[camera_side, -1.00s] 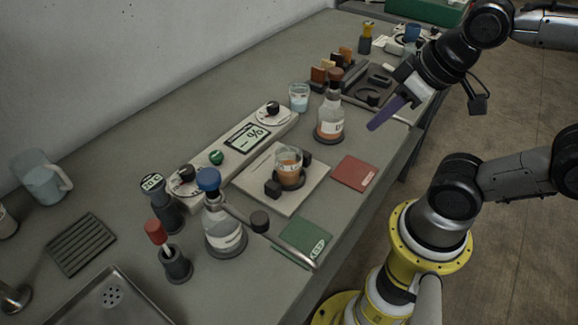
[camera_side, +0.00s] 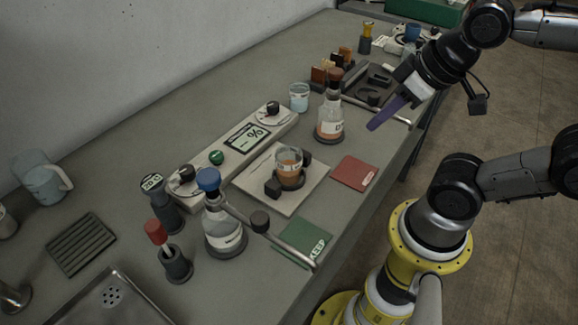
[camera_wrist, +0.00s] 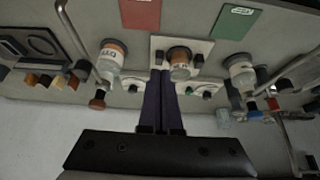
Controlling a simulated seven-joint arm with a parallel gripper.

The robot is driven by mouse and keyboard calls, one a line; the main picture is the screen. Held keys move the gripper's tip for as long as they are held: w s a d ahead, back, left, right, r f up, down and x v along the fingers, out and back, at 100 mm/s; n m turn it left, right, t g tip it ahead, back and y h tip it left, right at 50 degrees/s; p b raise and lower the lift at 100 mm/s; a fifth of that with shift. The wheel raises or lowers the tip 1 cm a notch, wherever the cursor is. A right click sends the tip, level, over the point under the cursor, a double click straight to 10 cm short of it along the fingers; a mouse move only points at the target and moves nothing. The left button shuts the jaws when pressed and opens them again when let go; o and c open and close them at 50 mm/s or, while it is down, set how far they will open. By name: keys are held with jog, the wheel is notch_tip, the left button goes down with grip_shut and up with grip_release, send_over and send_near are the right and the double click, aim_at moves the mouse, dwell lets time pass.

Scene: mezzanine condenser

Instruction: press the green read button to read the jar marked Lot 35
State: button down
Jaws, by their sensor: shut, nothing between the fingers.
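The green read button (camera_side: 216,157) sits on a long pale console, left of its display (camera_side: 247,137), which shows dashes and a percent sign. A glass jar with orange-brown contents (camera_side: 289,168) stands on the pale plate in front of the console, between dark blocks; it also shows in the wrist view (camera_wrist: 180,72). No Lot 35 marking is readable on it. My gripper (camera_side: 372,127) has purple fingers, shut and empty, raised at the right, well away from the button. In the wrist view my gripper (camera_wrist: 161,72) points toward the plate's edge.
A brown-stoppered bottle (camera_side: 330,125) and a blue-capped flask (camera_side: 223,232) stand either side of the plate (camera_side: 258,188). A metal rail runs beside the flask. Red (camera_side: 354,173) and green (camera_side: 303,238) mats lie near the front edge. A red-topped holder (camera_side: 175,262) stands left.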

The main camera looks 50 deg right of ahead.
jog(key=w+a+r+m+t+y, duration=0.15)
jog(key=w+a+r+t, duration=0.25)
jog(key=w+r, duration=0.4)
jog(key=w+a+r+m+t+y, duration=0.1)
jog(key=w+a+r+t+y, duration=0.25)
jog(key=w, duration=0.75)
jog(key=m+g+h, duration=0.4)
jog(key=m, duration=0.1)
send_over(219, 157)
notch_tip(219, 157, down, 14)
jog(key=shift+f, duration=0.15)
jog(key=shift+f, duration=4.25)
